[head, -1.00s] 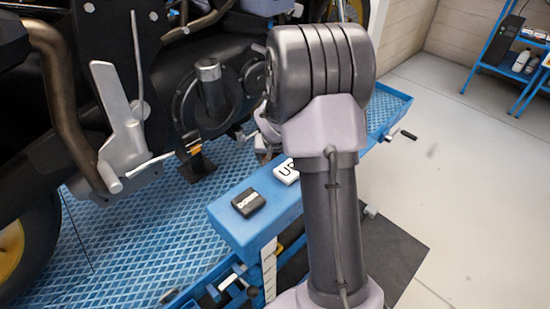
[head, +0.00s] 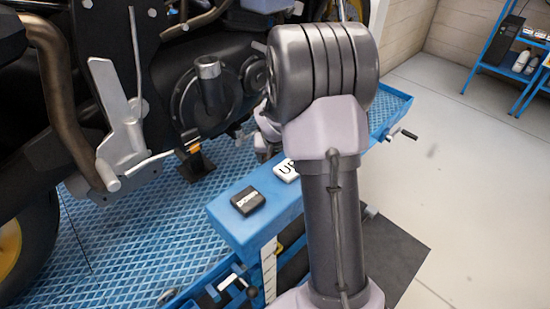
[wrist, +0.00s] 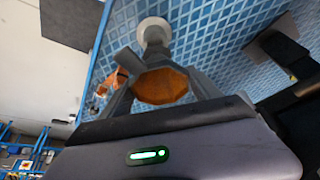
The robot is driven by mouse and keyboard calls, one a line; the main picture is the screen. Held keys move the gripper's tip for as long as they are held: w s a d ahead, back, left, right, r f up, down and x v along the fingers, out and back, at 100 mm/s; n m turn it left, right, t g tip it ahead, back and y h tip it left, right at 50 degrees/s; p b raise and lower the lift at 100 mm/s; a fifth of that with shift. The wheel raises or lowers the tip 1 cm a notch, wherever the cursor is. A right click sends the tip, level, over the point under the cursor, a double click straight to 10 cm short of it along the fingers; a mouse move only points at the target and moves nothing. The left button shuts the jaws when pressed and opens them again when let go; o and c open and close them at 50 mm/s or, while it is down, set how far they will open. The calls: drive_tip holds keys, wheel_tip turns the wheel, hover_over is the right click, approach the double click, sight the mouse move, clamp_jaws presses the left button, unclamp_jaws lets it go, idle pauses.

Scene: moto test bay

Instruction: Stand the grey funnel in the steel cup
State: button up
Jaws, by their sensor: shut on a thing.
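In the wrist view my gripper (wrist: 160,82) is shut on a grey piece that looks like the funnel (wrist: 154,58). A brown-orange, many-sided face shows between the fingers; I cannot tell whether it is the funnel's inside. Past the fingertips, a pale round rim (wrist: 153,24) shows against the blue patterned deck. It may be the steel cup, but the held piece partly covers it, and I cannot tell whether they touch. In the head view my arm hides most of the gripper, and neither funnel nor cup shows clearly.
A motorcycle (head: 90,90) stands on the blue lift deck (head: 150,240). Black DOWN (head: 248,200) and white UP (head: 286,170) buttons sit on the blue beam (head: 235,225) beside my arm. The floor at right is open, with a blue shelf (head: 500,45) beyond.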

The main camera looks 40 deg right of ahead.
drive_tip(key=shift+f, duration=0.1)
idle(0.3)
drive_tip(key=shift+f+b, duration=0.85)
drive_tip(key=shift+b, duration=0.15)
drive_tip(key=shift+f, duration=0.15)
drive_tip(key=shift+f+b, duration=0.6)
drive_tip(key=shift+b, duration=0.2)
drive_tip(key=shift+f+b, duration=0.2)
drive_tip(key=shift+b, duration=0.15)
drive_tip(key=o, duration=1.6)
drive_tip(key=shift+c, duration=0.2)
drive_tip(key=shift+r, duration=0.1)
